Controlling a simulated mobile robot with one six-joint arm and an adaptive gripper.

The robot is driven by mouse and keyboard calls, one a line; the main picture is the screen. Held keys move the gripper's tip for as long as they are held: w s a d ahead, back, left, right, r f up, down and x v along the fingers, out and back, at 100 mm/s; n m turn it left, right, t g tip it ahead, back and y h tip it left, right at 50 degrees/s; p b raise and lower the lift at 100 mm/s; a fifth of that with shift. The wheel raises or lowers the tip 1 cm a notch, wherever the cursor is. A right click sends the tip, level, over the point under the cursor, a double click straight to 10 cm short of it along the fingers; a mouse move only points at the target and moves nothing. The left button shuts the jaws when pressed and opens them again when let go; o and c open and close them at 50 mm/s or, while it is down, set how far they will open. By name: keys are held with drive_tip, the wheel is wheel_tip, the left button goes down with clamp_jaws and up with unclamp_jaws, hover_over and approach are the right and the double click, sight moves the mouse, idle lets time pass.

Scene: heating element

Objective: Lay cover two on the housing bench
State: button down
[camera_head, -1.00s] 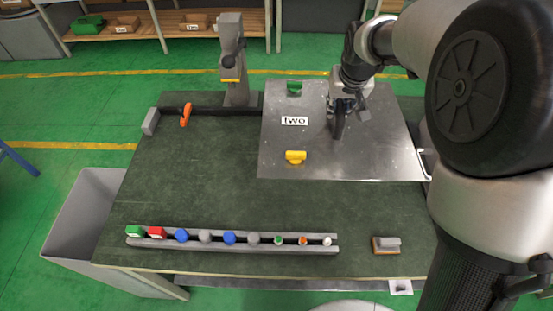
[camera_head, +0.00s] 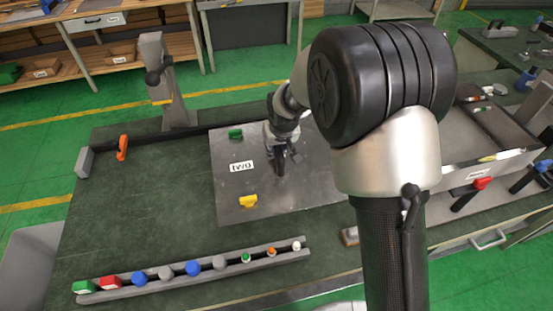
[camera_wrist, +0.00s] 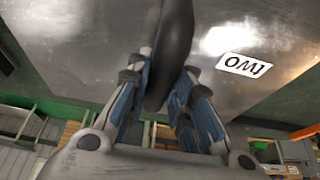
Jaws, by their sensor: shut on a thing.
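Cover two (camera_head: 228,190) is a flat grey metal plate with a "two" label, a green knob on its far edge and a yellow one on its near edge. My gripper (camera_head: 280,160) is shut on its dark upright handle (camera_wrist: 172,40). The wrist view shows the handle between both fingers and the label on the plate. The plate is level over the right part of the dark green bench; I cannot tell its height above it. Which bench is the housing bench cannot be told from the frames. My arm hides the plate's right side.
A rail (camera_head: 180,277) with several coloured buttons lies along the near edge. A grey post (camera_head: 165,85) and an orange-handled tool (camera_head: 122,148) stand at the back left. Another grey bench (camera_head: 465,150) with red and blue handles stands at right.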

drive_tip(key=shift+w+f+b, duration=0.1)
drive_tip(key=shift+f+b, duration=0.5)
drive_tip(key=shift+f, duration=1.5)
drive_tip(key=c, duration=1.9)
unclamp_jaws()
drive_tip(key=shift+f, duration=0.2)
drive_tip(key=o, duration=0.5)
drive_tip(key=shift+c, duration=0.2)
drive_tip(key=shift+r, duration=0.1)
drive_tip(key=p+v, duration=0.3)
drive_tip(key=v, duration=0.9)
drive_tip(key=shift+s+d+r, duration=0.1)
drive_tip(key=shift+s, duration=0.15)
